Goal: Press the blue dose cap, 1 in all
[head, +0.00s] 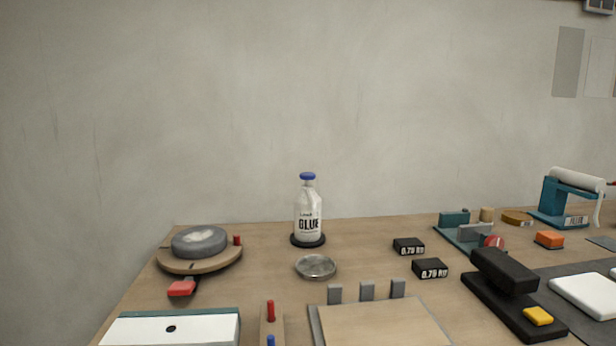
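A white glue bottle (308,216) with the printed word GLUE stands upright on a round black base (308,240) near the back of the wooden table. The blue dose cap (307,176) sits on top of the bottle. Nothing touches the cap or the bottle. A round silver dish (315,266) lies just in front of the bottle's base. Neither of my grippers shows in the head view.
The table (270,240) is crowded in front. A round turntable (200,258) with a grey disc is at left. Two black weight blocks (409,247) are right of the bottle. A black stapler-like press (505,290) is at front right.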

